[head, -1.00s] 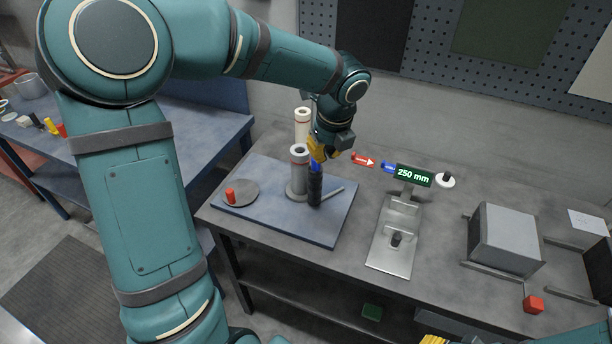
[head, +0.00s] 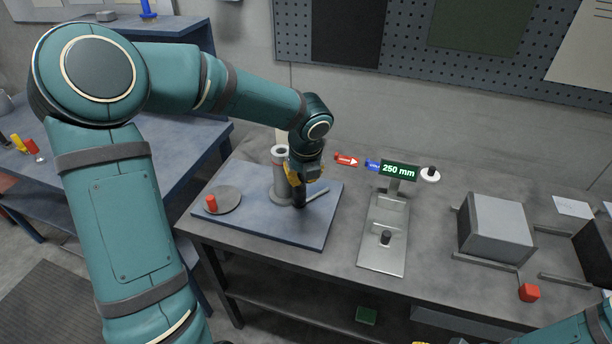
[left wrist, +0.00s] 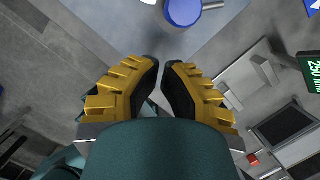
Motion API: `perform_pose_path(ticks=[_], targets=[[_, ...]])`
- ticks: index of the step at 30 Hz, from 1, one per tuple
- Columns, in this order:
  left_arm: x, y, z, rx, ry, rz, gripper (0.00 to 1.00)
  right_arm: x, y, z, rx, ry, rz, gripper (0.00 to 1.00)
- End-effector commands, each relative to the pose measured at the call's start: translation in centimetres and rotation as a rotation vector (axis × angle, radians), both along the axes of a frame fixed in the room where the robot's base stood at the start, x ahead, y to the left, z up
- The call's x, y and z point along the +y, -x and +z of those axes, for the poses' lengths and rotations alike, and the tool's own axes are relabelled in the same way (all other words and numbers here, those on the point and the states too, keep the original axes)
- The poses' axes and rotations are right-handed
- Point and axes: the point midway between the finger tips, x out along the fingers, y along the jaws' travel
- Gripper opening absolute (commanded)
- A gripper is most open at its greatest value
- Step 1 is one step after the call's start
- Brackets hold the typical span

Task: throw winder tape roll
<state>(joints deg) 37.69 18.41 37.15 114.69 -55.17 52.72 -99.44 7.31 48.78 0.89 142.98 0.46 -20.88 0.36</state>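The winder stands on a blue board (head: 245,222). It has a grey upright spool (head: 280,178) and, beside it, a black post (head: 299,197). A blue cap (left wrist: 183,10) shows in the left wrist view beyond my fingertips, with a grey rod at its right. My left gripper (head: 303,174) is over the black post in the head view and hides its top. In the left wrist view the left gripper's fingertips (left wrist: 161,66) are almost together with nothing between them. A sliver of yellow at the bottom edge looks like my right gripper (head: 430,342).
A round plate (head: 229,200) with a red knob (head: 211,202) sits at the board's left. Right of the board are red and blue tags, a metal stand (head: 382,250) with a "250 mm" sign (head: 398,171), and a grey box (head: 497,228). A red cube (head: 529,292) lies near the front.

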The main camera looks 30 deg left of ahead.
Motion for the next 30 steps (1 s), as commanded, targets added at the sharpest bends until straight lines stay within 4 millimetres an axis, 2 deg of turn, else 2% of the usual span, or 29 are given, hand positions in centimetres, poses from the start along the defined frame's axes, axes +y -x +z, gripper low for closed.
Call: perform_pose_path(ticks=[6, 19, 30], targets=[[1.4, -1.2, 0.1, 0.001, 0.001, -0.001, 0.00, 0.0, -0.1, 0.1, -0.002, 0.000, -0.001, 0.47], [1.6, -1.3, 0.2, 0.001, 0.000, -0.004, 0.00, 0.0, -0.1, 0.2, -0.002, 0.000, -0.001, 0.47], [3.1, -1.6, 0.6, 0.003, 0.000, -0.117, 0.00, -0.2, -1.0, 4.1, -0.022, 0.003, -0.017, 0.47]])
